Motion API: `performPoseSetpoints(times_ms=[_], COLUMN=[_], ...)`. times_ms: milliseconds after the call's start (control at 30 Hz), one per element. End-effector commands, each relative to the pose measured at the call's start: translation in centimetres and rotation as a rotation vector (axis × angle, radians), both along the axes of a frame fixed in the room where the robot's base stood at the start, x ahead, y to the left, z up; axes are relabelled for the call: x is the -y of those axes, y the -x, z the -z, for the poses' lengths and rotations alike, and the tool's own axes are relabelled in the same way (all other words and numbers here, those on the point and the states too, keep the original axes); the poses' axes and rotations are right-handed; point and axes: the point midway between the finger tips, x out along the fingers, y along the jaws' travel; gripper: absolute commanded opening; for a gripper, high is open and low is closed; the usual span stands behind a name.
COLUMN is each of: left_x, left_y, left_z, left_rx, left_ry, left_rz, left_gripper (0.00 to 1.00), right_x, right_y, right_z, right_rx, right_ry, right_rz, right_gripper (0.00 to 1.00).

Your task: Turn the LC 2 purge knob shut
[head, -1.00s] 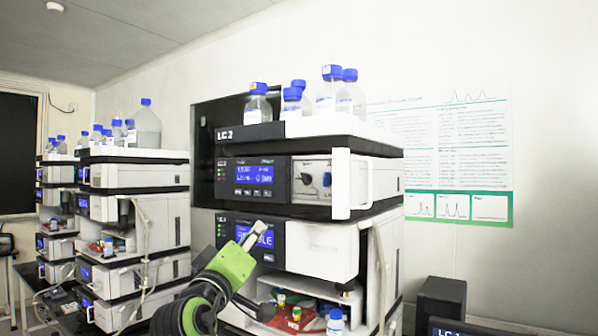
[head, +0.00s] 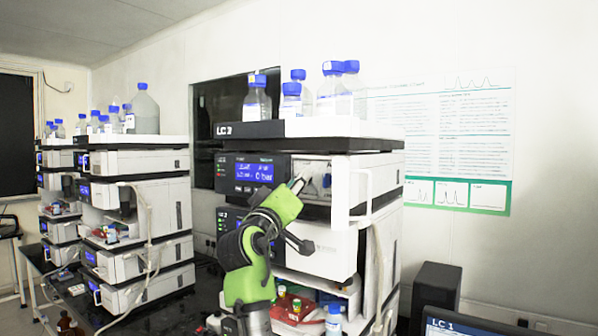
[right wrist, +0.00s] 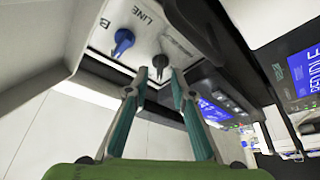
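The LC 2 stack (head: 250,130) stands in the middle of the head view. Its upper module has a lit blue display (head: 254,172) and a pale knob panel (head: 314,170). My right gripper (head: 297,185) is in front of this panel and hides part of it. In the right wrist view a black knob (right wrist: 160,63) sits between the two separated fingertips of my right gripper (right wrist: 159,71); contact cannot be told. A blue knob (right wrist: 124,40) is to its left, beside the word LINE. The black knob's label is partly covered. My left gripper is out of view.
Blue-capped bottles (head: 335,95) stand on top of the stack. A white tube (head: 366,195) runs down its right side. Below is an open bay with a red tray (head: 292,310) and small vials. Another stack (head: 150,210) stands left, a monitor (head: 450,322) lower right.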

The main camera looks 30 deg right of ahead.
Motion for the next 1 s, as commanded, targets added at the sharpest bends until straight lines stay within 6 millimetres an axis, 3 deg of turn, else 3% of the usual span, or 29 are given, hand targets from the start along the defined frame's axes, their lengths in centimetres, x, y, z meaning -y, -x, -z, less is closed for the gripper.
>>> performPoseSetpoints(times_ms=[433, 533, 833, 1000], left_x=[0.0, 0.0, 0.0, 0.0], left_y=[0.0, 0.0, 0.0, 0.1], left_z=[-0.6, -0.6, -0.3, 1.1], left_rx=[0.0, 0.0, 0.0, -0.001], left_ry=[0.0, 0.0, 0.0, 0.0], left_rz=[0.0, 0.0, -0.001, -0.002], left_gripper=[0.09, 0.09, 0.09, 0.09], right_x=[1.0, 1.0, 1.0, 1.0], right_y=[-0.7, -0.7, -0.7, -0.7], right_z=[-0.3, -0.3, -0.2, 0.1], right_rx=[0.0, 0.0, 0.006, 0.049], right_ry=[0.0, 0.0, -0.003, -0.02], right_rz=[0.0, 0.0, 0.0, 0.001], right_gripper=[0.23, 0.0, 0.0, 0.0])
